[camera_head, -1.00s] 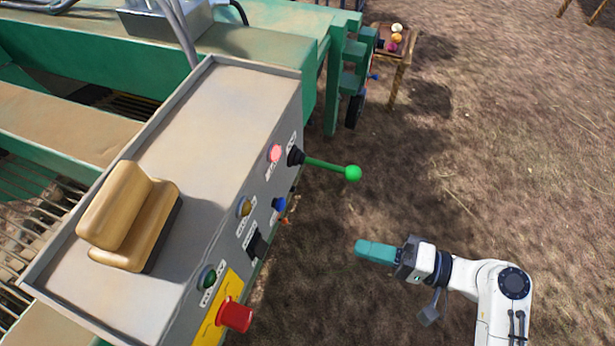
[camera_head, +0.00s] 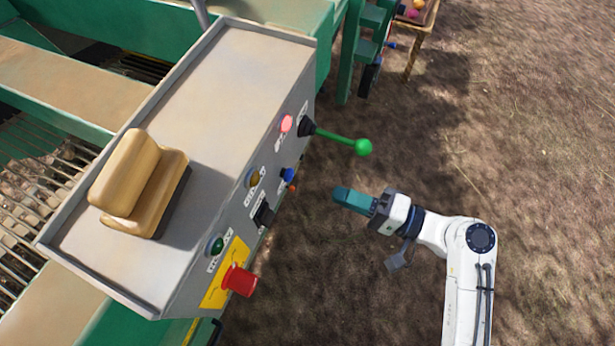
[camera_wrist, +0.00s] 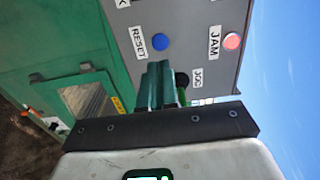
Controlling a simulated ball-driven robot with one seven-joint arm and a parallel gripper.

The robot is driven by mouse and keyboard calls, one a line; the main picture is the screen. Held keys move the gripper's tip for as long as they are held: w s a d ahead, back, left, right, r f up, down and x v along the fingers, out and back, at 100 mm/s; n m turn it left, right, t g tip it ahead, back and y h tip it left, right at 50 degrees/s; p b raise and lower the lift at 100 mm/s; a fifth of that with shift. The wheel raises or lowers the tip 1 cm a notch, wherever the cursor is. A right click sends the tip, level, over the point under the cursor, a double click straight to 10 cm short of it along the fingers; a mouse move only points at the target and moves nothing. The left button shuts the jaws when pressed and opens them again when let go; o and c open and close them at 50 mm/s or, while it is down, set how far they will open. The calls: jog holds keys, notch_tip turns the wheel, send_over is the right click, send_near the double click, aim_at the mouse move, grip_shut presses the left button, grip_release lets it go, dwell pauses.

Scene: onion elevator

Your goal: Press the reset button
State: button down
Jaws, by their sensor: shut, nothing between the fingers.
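The blue reset button (camera_head: 286,174) is on the front face of the grey control box (camera_head: 215,75). In the wrist view the blue button (camera_wrist: 160,41) sits beside a label reading RESET (camera_wrist: 138,40). My gripper (camera_head: 339,195) has teal fingers that are shut and empty. It is to the right of the button in the head view, apart from the panel and pointing toward it. In the wrist view the fingertips (camera_wrist: 159,68) show just below the blue button; I cannot tell the exact gap.
A green-knobbed lever (camera_head: 363,147) sticks out above my gripper. The panel also has a pink JAM light (camera_wrist: 232,41), a black switch (camera_head: 264,215), a green light (camera_head: 216,246) and a red mushroom button (camera_head: 240,281). Open dirt ground lies to the right.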

aim_at(292, 177)
jog(key=p+x, duration=0.1)
jog(key=x, duration=0.7)
